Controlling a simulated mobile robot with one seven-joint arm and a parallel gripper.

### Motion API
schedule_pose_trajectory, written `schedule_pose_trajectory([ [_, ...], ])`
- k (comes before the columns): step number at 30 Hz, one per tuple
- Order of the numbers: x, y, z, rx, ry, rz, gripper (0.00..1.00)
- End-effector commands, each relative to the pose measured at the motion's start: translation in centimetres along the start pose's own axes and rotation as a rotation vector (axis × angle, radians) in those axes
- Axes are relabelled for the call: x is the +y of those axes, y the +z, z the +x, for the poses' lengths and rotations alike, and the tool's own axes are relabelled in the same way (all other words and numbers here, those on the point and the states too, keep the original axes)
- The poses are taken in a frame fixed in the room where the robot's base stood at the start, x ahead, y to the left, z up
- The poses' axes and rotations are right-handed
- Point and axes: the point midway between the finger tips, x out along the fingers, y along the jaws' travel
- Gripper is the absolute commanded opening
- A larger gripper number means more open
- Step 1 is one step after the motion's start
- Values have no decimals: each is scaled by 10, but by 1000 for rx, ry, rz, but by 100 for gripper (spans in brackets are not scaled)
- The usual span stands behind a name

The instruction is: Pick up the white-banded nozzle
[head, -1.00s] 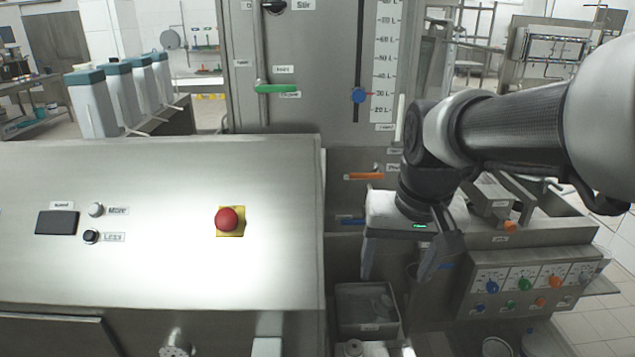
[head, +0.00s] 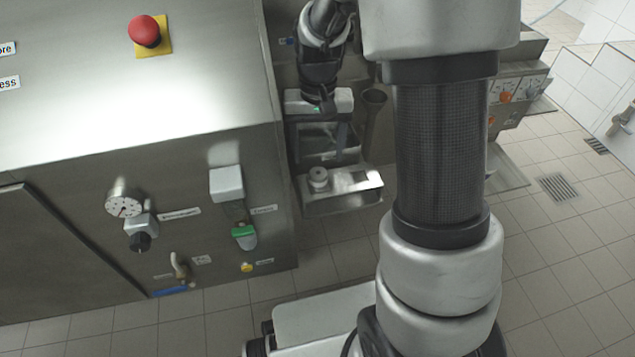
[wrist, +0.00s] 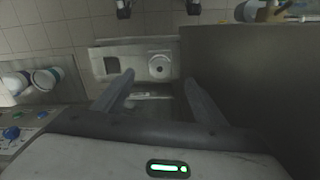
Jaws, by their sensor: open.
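A small pale, round nozzle (head: 318,178) stands upright on the left of a metal holder (head: 345,203) on the machine's side. I cannot make out its band clearly. In the wrist view the nozzle (wrist: 159,67) shows from above as a light ring with a dark centre, on the right of the holder (wrist: 130,50). My gripper (wrist: 159,80) is open and empty, its two fingers apart and pointing toward the holder. In the head view my gripper (head: 320,142) is above and behind the nozzle, apart from it.
A square opening (wrist: 113,66) is in the holder beside the nozzle. A metal bin (head: 328,158) lies below my gripper, with a dark funnel-like tube (head: 372,115) to its right. The steel machine body (head: 130,180) stands close on the left. Tiled floor is free in front.

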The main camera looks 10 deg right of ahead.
Motion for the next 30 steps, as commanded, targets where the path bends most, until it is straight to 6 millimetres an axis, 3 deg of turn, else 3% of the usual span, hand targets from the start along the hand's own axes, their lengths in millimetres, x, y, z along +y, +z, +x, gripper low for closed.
schedule_pose_trajectory([
  [3,0,0,18,-1,0,0,65],
  [11,0,2,32,-1,0,0,65],
  [19,2,6,72,-2,1,-1,65],
  [27,1,5,76,1,0,-1,65],
  [30,1,5,76,1,0,-1,51],
])
